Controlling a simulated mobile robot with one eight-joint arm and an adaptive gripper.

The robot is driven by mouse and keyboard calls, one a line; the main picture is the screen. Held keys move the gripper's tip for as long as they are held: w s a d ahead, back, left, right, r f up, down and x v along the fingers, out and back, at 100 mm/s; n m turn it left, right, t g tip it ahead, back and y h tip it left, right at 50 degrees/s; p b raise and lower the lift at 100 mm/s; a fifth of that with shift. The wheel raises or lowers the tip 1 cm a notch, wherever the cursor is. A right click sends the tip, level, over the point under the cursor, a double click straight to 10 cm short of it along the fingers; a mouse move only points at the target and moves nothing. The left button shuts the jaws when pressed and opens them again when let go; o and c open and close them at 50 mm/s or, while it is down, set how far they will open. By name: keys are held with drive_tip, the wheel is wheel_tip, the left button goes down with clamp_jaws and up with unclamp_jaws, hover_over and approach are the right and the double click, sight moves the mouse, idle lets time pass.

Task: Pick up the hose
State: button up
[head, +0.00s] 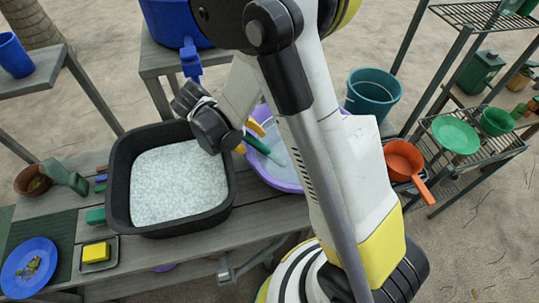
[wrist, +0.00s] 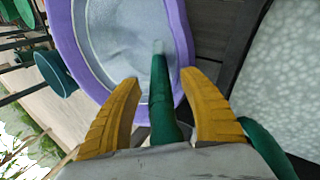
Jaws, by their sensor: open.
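A green tube-like piece, which I take to be the hose (wrist: 159,100), points over the purple-rimmed basin in the wrist view and has a pale tip. In the head view the hose (head: 257,144) shows as a short green length beside my yellow fingers. My gripper (wrist: 162,78) is open, with one finger on each side of the hose and visible gaps between. In the head view my gripper (head: 249,136) is above the basin's left side. A green curved part (wrist: 266,150) shows right of the fingers; its link to the hose is hidden behind my gripper.
The purple basin (head: 284,184) holds greyish contents. A black tub (head: 118,190) of pale granules stands close on its left, on the grey wooden table (head: 255,217). A blue container (head: 172,22) with a tap is behind. A teal bucket (head: 373,92) and orange pan (head: 402,160) are at right.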

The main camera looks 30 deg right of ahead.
drive_tip(key=shift+r, duration=0.1)
clamp_jaws()
drive_tip(key=shift+r, duration=0.5)
drive_tip(key=r, duration=0.1)
drive_tip(key=r+p, duration=0.2)
drive_tip(key=r, duration=0.1)
drive_tip(key=shift+s+d, duration=0.25)
drive_tip(key=shift+s, duration=0.15)
drive_tip(key=s+d+r+p, duration=0.3)
drive_tip(key=s+d+r, duration=0.2)
drive_tip(key=s+r, duration=0.3)
drive_tip(key=p+v, duration=0.6)
drive_tip(key=v, duration=0.2)
drive_tip(key=shift+w+f, duration=0.1)
drive_tip(key=shift+f, duration=0.05)
